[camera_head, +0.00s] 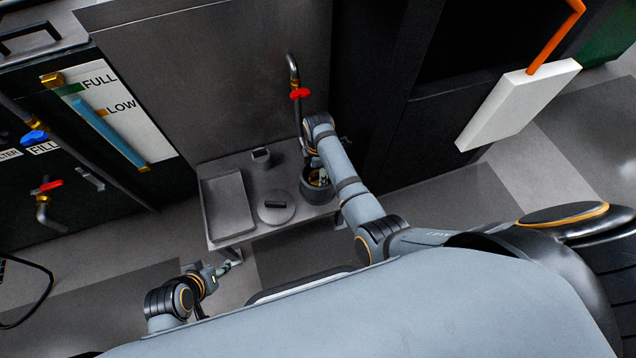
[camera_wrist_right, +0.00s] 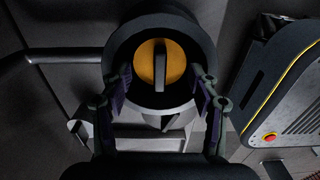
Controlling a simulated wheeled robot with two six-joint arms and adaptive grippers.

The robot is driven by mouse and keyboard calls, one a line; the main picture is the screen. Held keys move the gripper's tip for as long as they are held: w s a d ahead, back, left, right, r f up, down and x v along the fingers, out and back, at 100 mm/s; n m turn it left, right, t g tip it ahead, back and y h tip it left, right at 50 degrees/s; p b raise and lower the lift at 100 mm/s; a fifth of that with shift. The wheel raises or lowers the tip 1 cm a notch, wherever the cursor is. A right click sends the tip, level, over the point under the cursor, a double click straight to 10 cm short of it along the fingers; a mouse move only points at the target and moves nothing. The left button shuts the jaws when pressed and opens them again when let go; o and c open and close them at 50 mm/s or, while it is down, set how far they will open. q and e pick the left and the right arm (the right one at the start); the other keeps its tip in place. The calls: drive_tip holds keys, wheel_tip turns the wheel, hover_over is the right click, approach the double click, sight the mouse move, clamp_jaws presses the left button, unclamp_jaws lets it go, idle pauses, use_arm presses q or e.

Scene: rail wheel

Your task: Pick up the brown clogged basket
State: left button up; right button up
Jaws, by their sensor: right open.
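The brown basket (camera_wrist_right: 147,64) shows in the right wrist view as a yellow-brown disc with a grey upright bar handle across its middle. It sits inside a round dark housing (camera_wrist_right: 112,50). In the head view the housing (camera_head: 308,192) stands at the right end of a grey shelf, with a bit of yellow inside, mostly hidden by my right arm. My right gripper (camera_wrist_right: 163,92) is open, its fingers on either side at the housing's near mouth, apart from the handle. My left gripper (camera_head: 230,265) is low, in front of the shelf; its jaws are too small to read.
The grey shelf (camera_head: 246,233) also holds a shallow tray (camera_head: 228,205), a round lid (camera_head: 276,207) with a bar handle and a small dark cup (camera_head: 261,157). A pipe with a red valve handle (camera_head: 300,93) rises behind the housing. A white box (camera_head: 517,103) hangs at the right.

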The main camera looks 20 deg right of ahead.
wheel_tip(320, 180, down, 3)
drive_tip(key=shift+r+b, duration=0.15)
drive_tip(key=shift+b, duration=0.65)
drive_tip(key=shift+f+b, duration=0.35)
drive_tip(key=shift+f, duration=0.35)
drive_tip(key=shift+f+b, duration=0.3)
drive_tip(key=shift+f, duration=0.25)
drive_tip(key=c, duration=0.9)
use_arm(q)
drive_tip(key=w+a+r+t, duration=0.1)
drive_tip(key=w+r+t, duration=0.8)
drive_tip(key=w+r, duration=0.3)
drive_tip(key=shift+w+r, duration=0.4)
drive_tip(key=shift+w, duration=0.6)
use_arm(e)
drive_tip(key=shift+c, duration=0.2)
use_arm(q)
drive_tip(key=shift+f, duration=0.1)
use_arm(e)
drive_tip(key=shift+r, duration=0.1)
